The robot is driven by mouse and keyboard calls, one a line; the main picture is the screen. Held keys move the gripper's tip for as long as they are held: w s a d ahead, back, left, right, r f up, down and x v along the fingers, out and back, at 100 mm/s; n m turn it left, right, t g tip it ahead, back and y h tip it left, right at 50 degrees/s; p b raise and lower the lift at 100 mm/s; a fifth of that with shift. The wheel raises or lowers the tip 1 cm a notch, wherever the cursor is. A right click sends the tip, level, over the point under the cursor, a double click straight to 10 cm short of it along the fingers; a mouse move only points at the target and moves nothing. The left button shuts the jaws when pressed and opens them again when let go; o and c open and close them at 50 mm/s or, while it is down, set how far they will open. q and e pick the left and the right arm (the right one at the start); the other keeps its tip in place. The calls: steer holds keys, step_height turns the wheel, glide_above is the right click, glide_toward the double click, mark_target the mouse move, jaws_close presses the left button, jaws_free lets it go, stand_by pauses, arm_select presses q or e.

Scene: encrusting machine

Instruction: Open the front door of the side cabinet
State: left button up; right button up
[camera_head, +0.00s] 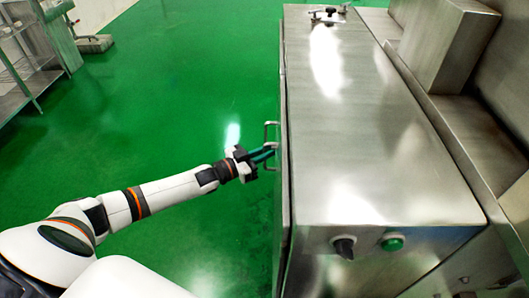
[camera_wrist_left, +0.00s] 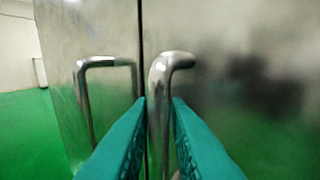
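The side cabinet is a long brushed-steel box (camera_head: 370,130) in the head view. Its door face is on the left side and shows edge-on there. In the left wrist view two bent steel handles stand on either side of a dark vertical seam: a left handle (camera_wrist_left: 84,100) and a right handle (camera_wrist_left: 159,85). My left gripper (camera_head: 268,152), with teal fingers, is at the handles. My right gripper is not in view.
A dark knob (camera_head: 344,247) and a green button (camera_head: 392,243) are on the cabinet's near end. Open green floor (camera_head: 190,90) lies left of the cabinet. A steel rack (camera_head: 30,60) stands far left. More steel machinery (camera_head: 450,50) is at the right.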

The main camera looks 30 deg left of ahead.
arm_select(q)
steer(key=shift+c, duration=0.4)
jaws_close()
steer(key=shift+a, duration=0.1)
